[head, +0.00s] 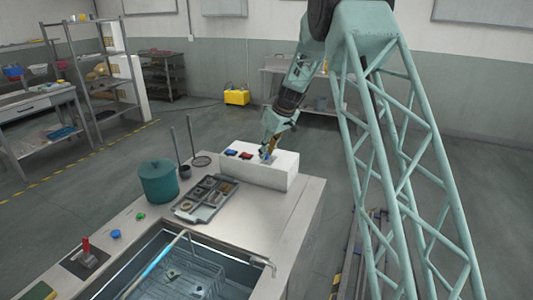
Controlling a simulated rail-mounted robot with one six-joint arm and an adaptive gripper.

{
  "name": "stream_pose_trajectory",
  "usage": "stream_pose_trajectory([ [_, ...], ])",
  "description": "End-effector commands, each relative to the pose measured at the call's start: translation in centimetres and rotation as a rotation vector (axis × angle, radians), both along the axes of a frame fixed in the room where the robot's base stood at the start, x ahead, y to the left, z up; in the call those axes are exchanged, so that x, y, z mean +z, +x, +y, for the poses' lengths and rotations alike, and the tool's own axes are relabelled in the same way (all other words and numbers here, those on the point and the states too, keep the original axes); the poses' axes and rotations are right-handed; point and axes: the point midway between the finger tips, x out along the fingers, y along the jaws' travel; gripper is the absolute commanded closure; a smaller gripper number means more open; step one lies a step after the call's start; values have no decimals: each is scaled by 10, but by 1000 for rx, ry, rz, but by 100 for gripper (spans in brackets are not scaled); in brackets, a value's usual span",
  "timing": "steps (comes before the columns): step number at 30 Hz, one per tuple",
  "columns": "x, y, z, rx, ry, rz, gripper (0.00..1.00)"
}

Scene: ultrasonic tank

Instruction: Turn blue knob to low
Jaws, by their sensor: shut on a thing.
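A white control box (275,175) stands at the back right of the steel counter. My gripper (267,154) points down at the right part of its top and is shut on a small blue part there, which looks like the blue knob (264,157). The fingers hide most of it, so I cannot tell its setting. A small blue piece (231,152) and a red piece (246,155) show on the box top, to the left of my gripper.
A grey parts tray (205,198) and a teal pot (158,182) stand left of the box. A sink tank holds a wire basket (178,275). A red lever (87,247), a blue button (116,234) and a green button (140,216) lie along the counter's left.

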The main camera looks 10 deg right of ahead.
Motion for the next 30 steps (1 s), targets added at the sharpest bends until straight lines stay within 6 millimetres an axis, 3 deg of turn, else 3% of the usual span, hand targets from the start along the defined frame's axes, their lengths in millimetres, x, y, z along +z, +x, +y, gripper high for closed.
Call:
stream_pose_trajectory([
  [3, 1, 0, 0, 0, 0, -1, 92],
  [4, 0, 0, 0, 0, 0, -1, 80],
  [9, 0, 0, 0, 0, -1, -1, 68],
  [22, 3, -1, -1, 0, 0, 0, 68],
  [30, 21, -6, -5, 0, 0, -1, 68],
])
